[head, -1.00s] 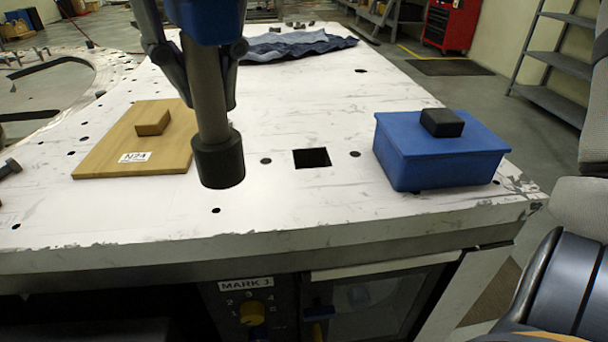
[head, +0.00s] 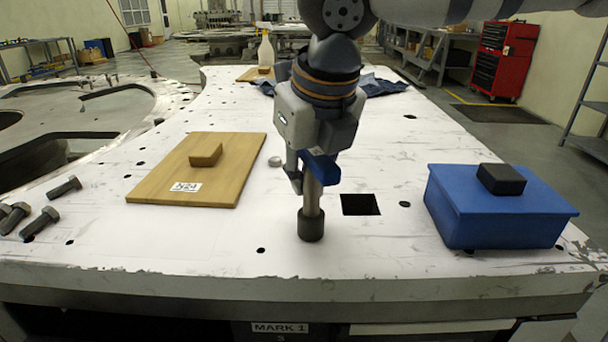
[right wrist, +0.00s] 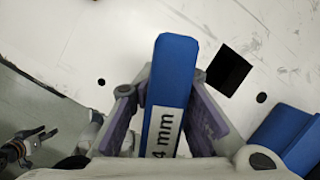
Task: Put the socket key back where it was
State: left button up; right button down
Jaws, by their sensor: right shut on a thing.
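The socket key has a blue handle (head: 322,166), a grey shaft (head: 313,194) and a dark round socket (head: 311,226) at its lower end. My right gripper (head: 304,172) is shut on the key near its handle and holds it upright. The handle (right wrist: 172,85) also shows between the fingers in the right wrist view, with a label partly reading "4 mm". The socket is low over the white plate (head: 240,228), left of the square hole (head: 360,204); I cannot tell whether it touches. My left gripper is out of view.
A blue box (head: 497,215) with a black block (head: 501,179) stands right of the hole. A wooden board (head: 165,180) with a small block lies left of the key. Several bolts (head: 38,222) lie far left. Blue cloth and a bottle (head: 265,52) are behind.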

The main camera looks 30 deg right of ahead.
aim_at(319, 155)
jog(key=c, duration=1.6)
grip_release()
jog(key=shift+o, duration=0.2)
jog(key=v, duration=1.2)
jog(key=shift+r, duration=0.1)
